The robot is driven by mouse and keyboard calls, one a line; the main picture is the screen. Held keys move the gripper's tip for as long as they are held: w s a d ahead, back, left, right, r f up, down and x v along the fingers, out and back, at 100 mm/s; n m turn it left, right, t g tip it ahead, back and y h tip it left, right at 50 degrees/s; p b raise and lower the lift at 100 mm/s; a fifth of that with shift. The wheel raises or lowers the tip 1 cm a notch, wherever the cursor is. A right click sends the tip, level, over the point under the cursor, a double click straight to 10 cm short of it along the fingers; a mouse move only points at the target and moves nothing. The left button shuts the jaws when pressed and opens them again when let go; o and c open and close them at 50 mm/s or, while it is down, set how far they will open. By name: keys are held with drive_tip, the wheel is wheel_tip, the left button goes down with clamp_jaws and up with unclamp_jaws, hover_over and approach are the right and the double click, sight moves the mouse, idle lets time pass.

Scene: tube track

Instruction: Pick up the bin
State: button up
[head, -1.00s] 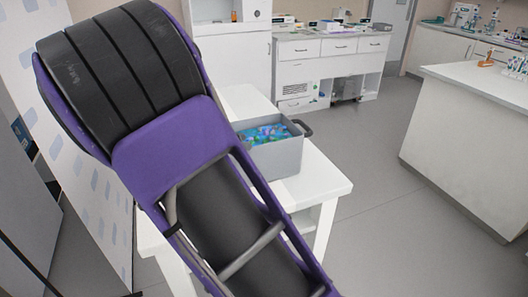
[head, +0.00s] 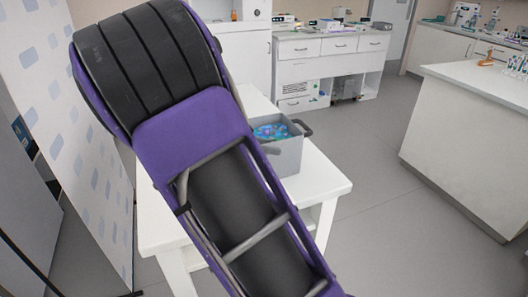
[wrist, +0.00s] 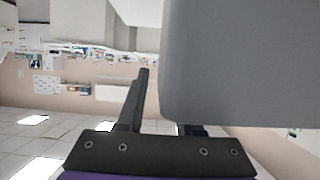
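The bin (head: 286,154) is a grey open-topped box with colourful contents, standing on a white table. A dark handle (head: 303,128) shows on its right side. My arm covers its left part in the head view, and my gripper is hidden there. In the wrist view, the bin's grey wall (wrist: 245,65) fills the upper right, very close. My gripper (wrist: 160,112) is open, its two fingers apart. The left finger stands clear beside the bin; the right one is mostly hidden behind the bin. I cannot tell whether either finger touches it.
The white table (head: 325,188) has bare top to the right of the bin. A patterned white panel (head: 85,130) stands at the left. A white counter (head: 465,140) is at the right, with open grey floor (head: 385,195) between.

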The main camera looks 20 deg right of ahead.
clamp_jaws()
idle(1.2)
